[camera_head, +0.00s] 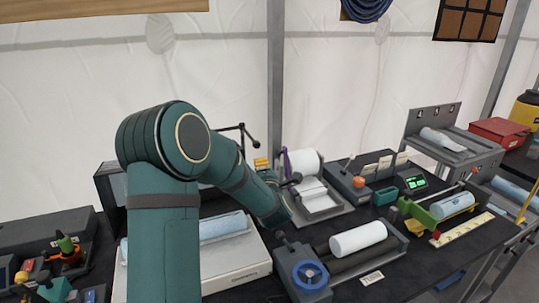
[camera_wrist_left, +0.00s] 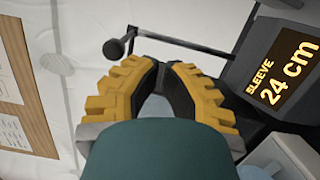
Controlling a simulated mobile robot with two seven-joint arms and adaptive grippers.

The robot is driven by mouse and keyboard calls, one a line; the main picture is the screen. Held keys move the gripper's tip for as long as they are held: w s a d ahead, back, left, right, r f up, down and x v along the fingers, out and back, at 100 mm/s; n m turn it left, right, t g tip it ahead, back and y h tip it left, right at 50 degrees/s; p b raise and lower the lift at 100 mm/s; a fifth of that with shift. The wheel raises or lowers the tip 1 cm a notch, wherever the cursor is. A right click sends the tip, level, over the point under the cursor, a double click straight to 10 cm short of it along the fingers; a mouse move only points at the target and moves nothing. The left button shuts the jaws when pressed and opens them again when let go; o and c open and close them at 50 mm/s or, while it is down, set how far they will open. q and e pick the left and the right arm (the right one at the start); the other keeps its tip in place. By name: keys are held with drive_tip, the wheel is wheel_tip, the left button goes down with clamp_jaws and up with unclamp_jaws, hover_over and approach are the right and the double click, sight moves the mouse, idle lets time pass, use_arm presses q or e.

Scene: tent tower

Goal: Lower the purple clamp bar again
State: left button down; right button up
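The purple clamp bar (camera_head: 285,162) shows in the head view as a thin, nearly upright strip at the left side of the white roll (camera_head: 302,163). Its lower end is hard to make out behind my arm. My left arm crosses the foreground, and the yellow pads of my left gripper (camera_head: 262,163) show just left of the bar, apart from it in the picture. In the left wrist view the yellow and black fingers (camera_wrist_left: 165,75) have their tips almost together, with nothing seen between them. The bar cannot be made out there. My right gripper is in neither view.
A dark lever with a ball end (camera_wrist_left: 115,48) is close beside the fingers. A display reading "SLEEVE 24 cm" (camera_wrist_left: 285,70) stands to their right.

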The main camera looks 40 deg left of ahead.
use_arm(q)
drive_tip(key=w+a, duration=0.2)
drive_tip(key=w, duration=0.5)
drive_tip(key=shift+a+r+p, duration=0.2)
drive_tip(key=shift+a+p, duration=0.1)
drive_tip(key=shift+a, duration=0.05)
drive_tip(key=shift+w+d+r, duration=0.1)
